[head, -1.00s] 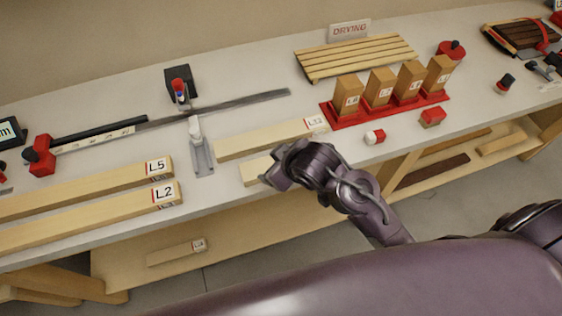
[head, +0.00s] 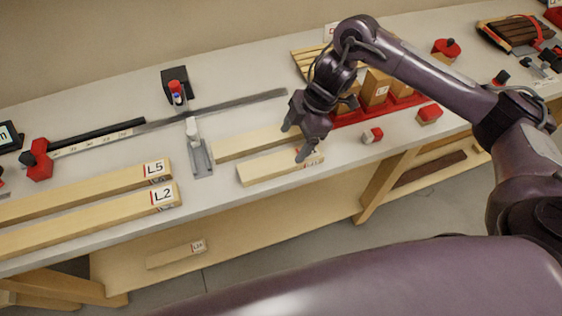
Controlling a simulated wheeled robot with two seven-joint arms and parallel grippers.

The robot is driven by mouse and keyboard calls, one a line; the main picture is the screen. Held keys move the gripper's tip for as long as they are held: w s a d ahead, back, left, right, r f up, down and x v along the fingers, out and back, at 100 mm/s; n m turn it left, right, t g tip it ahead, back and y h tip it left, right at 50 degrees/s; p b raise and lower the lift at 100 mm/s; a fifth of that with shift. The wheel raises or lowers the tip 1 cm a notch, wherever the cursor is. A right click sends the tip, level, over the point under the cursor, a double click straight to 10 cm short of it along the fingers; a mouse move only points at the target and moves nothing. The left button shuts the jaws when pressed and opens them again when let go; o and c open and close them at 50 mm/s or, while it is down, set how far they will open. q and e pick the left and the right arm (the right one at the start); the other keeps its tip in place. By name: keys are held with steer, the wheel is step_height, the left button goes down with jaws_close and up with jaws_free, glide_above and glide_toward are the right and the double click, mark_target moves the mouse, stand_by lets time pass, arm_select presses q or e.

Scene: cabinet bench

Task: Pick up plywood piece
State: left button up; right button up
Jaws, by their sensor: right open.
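Two short pale wood pieces lie on the bench in the middle, a rear one (head: 240,144) and a front one (head: 265,169); the front one has a label at its right end. Which piece is the plywood cannot be told. My right gripper (head: 295,142) is open and empty, pointing down over the right ends of these two pieces, its fingers apart. It hides the rear piece's right end. Contact with the wood cannot be made out. My left gripper is not in view.
Longer pieces L5 (head: 100,186) and L2 (head: 100,218) lie at the left. A grey clamp (head: 201,158) stands beside the short pieces. A red rack (head: 400,103) with upright blocks and a red-white cap (head: 372,135) are at the right. A labelled piece (head: 172,256) lies on the lower shelf.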

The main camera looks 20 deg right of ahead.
mark_target(282, 160)
steer(key=shift+s+f, duration=0.1)
steer(key=shift+f, duration=0.2)
steer(key=p+x, duration=0.2)
steer(key=x, duration=0.4)
steer(key=shift+s+a+f, duration=0.1)
steer(key=shift+a, duration=0.15)
steer(key=shift+a+f, duration=0.1)
steer(key=shift+f, duration=0.3)
steer(key=shift+c, duration=0.2)
steer(key=shift+r, duration=0.1)
steer(key=c, duration=1.1)
steer(key=shift+c, duration=0.2)
